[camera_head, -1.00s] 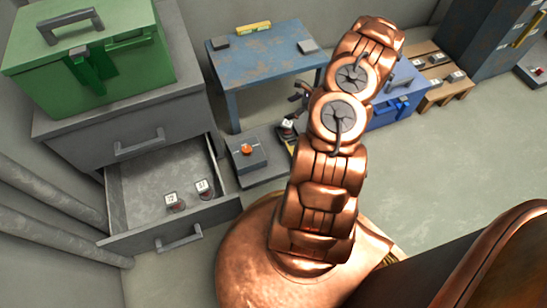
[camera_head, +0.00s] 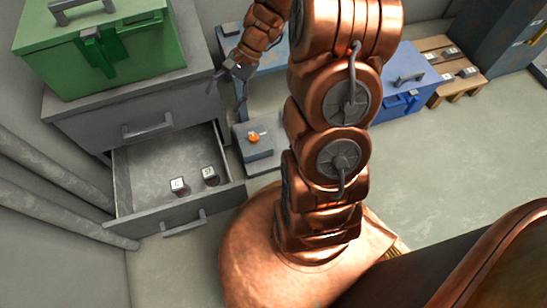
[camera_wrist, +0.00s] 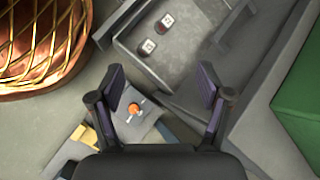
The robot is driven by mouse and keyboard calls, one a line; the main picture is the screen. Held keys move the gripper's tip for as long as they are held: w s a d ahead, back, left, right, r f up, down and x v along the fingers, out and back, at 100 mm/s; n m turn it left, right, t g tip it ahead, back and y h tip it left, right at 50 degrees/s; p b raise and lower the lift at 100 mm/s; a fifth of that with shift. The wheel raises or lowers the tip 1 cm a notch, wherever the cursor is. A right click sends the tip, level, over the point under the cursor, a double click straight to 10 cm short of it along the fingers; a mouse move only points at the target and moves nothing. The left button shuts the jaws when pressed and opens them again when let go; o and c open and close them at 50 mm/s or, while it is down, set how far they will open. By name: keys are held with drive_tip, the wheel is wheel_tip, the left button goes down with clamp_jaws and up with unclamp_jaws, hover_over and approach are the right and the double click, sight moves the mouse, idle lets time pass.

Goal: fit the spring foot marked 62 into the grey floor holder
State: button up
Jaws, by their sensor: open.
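Two spring feet with white marked tops stand in the open grey drawer, a left one (camera_head: 179,185) and a right one (camera_head: 210,175). In the wrist view they are a nearer one (camera_wrist: 147,46) and a farther one (camera_wrist: 167,20). I cannot read their numbers surely. My gripper (camera_head: 225,82) is open and empty, beside the cabinet and above the floor; in the wrist view its two fingers (camera_wrist: 165,95) are spread apart. A grey block with an orange knob (camera_head: 254,151) stands on the floor right of the drawer; I cannot tell whether it is the floor holder.
The drawer front (camera_head: 185,222) sticks out from the grey cabinet, which carries a green box (camera_head: 140,50). My arm hides part of the blue table. A blue box (camera_head: 405,100) and a wooden pallet (camera_head: 455,85) stand right.

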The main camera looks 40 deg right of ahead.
drive_tip(key=s+a+r+n+g+h, duration=0.2)
drive_tip(key=s+a+r+n, duration=0.15)
drive_tip(key=s, duration=0.25)
drive_tip(key=s+a+r+n+g+h, duration=0.1)
drive_tip(key=s+a+r+n, duration=0.25)
drive_tip(key=s, duration=0.35)
drive_tip(key=s+d+r+n+h, duration=0.1)
drive_tip(key=s+n+h, duration=0.1)
drive_tip(key=s, duration=0.5)
drive_tip(key=s+d+r+n+g+h, duration=0.1)
drive_tip(key=s+r+n+h, duration=0.1)
drive_tip(key=s, duration=0.5)
drive_tip(key=shift+n+h, duration=0.5)
drive_tip(key=shift+n, duration=0.1)
